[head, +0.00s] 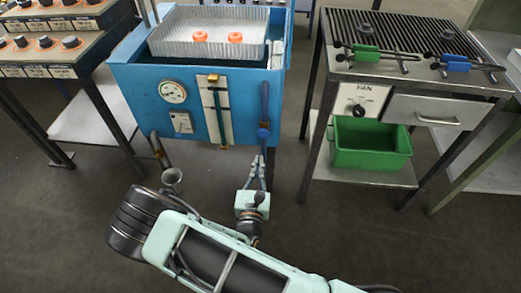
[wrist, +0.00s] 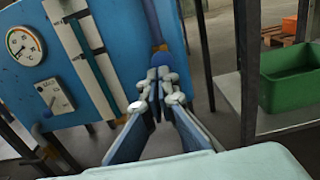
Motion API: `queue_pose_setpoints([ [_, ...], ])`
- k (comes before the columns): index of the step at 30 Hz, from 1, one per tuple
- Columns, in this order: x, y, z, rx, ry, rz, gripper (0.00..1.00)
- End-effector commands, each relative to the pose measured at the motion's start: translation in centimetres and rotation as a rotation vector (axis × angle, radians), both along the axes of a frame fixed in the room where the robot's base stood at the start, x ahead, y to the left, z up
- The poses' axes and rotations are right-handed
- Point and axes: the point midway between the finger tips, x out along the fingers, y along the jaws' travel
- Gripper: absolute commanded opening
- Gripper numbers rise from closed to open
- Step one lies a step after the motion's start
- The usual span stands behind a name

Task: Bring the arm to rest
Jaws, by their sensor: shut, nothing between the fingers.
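My arm reaches in from the bottom of the head view and bends beside a dark joint at lower left. My gripper (head: 259,170) points away from me, in front of the lower right corner of the blue tank (head: 140,92). In the wrist view my gripper (wrist: 157,96) is shut with nothing between its fingers. A blue lever (head: 264,103) hangs on the tank's front above the fingertips. It also shows in the wrist view (wrist: 152,22), beyond the fingers. I cannot tell whether the fingertips touch the lever or the tank.
A metal basket (head: 208,50) with two orange-topped pieces sits in the tank. At right stands a grill table with tongs (head: 366,53), a drawer (head: 422,111) and a green bin (head: 369,150). Floor (head: 330,230) is open in front.

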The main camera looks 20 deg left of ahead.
Motion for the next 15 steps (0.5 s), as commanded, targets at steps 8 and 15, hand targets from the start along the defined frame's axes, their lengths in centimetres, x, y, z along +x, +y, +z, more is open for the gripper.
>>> queue_pose_setpoints([
  [8,-1.08,-0.28,-0.03,0.000,0.000,0.000,0.00],
  [15,-1.05,-0.26,-0.03,-0.001,0.000,0.000,0.00],
])
